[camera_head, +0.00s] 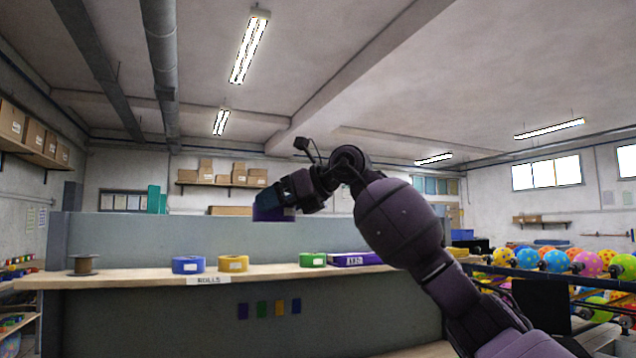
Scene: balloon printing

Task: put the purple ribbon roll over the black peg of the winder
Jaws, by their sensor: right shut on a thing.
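The purple ribbon roll (268,214) is held up in the air above the wooden counter, in front of the grey panel. My right gripper (277,199) is shut on it, and its fingers hide part of the roll. The right arm reaches in from the lower right. I cannot make out the winder or its black peg in this view. My left gripper is not in view.
A wooden counter (130,279) labelled ROLLS carries a brown spool (84,265), a blue roll (188,265), a yellow roll (233,264), a green roll (312,260) and a purple box (354,259). A grey panel (130,235) rises behind. Balloon racks (555,270) stand at the right.

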